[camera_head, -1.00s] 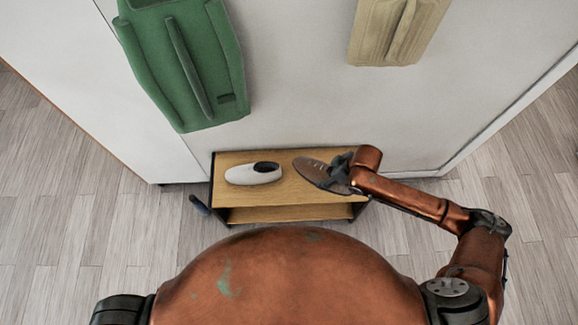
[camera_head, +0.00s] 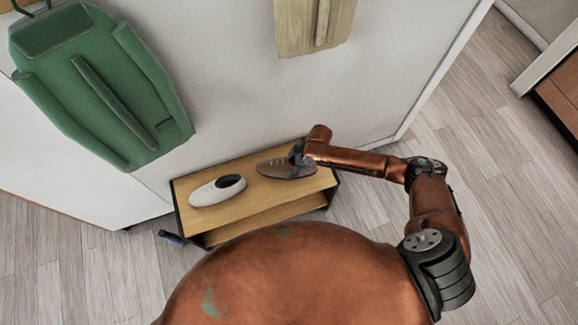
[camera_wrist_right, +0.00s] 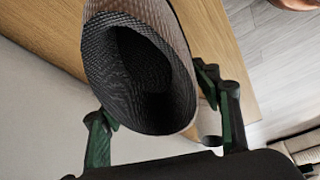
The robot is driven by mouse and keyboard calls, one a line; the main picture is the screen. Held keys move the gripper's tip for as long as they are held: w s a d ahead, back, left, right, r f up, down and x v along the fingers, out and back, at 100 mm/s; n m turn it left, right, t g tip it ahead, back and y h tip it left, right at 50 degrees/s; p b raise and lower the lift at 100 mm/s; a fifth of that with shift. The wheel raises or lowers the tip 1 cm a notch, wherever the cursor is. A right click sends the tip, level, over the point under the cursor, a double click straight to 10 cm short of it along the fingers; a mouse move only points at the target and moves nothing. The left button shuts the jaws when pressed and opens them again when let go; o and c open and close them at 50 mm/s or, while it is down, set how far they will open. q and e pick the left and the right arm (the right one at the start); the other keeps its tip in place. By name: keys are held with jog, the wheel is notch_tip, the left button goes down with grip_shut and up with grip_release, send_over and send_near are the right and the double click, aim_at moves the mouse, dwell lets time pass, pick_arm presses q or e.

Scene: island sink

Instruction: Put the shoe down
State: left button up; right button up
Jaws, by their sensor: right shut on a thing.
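A brown shoe (camera_head: 280,168) is in my right gripper (camera_head: 299,156), at the right part of the wooden shelf top (camera_head: 250,191). In the right wrist view the shoe's dark opening (camera_wrist_right: 145,72) fills the middle, and the fingers of my right gripper (camera_wrist_right: 165,122) are on either side of its heel end. The gripper is shut on the shoe. I cannot tell whether the sole touches the shelf or is just above it. A white shoe (camera_head: 216,190) lies on the shelf top to the left, apart from the brown one.
The shelf unit stands against a white wall (camera_head: 236,95) and has a lower board (camera_head: 262,217). A green bag-like object (camera_head: 105,85) and a beige one (camera_head: 315,22) hang above.

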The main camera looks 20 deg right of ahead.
jog(key=shift+w+d+f+b, duration=0.2)
jog(key=shift+w+f+b, duration=0.05)
jog(key=shift+w+f, duration=0.35)
jog(key=shift+w+d+f+b, duration=0.15)
jog(key=shift+w+f+b, duration=0.05)
jog(key=shift+w+f, duration=0.4)
notch_tip(320, 180, down, 4)
jog(key=shift+w+r+b, duration=0.15)
jog(key=shift+r+b, duration=0.05)
jog(key=shift+b, duration=0.4)
pick_arm(q)
jog(key=shift+s+f, duration=0.3)
jog(key=shift+f, duration=0.3)
jog(key=shift+s+f, duration=0.25)
jog(key=shift+f, duration=0.35)
pick_arm(e)
jog(key=shift+r, duration=0.1)
jog(key=o, duration=0.9)
jog(key=shift+f, duration=0.25)
pick_arm(q)
jog(key=shift+f, duration=0.1)
pick_arm(e)
jog(key=o, duration=0.5)
jog(key=shift+d, duration=0.1)
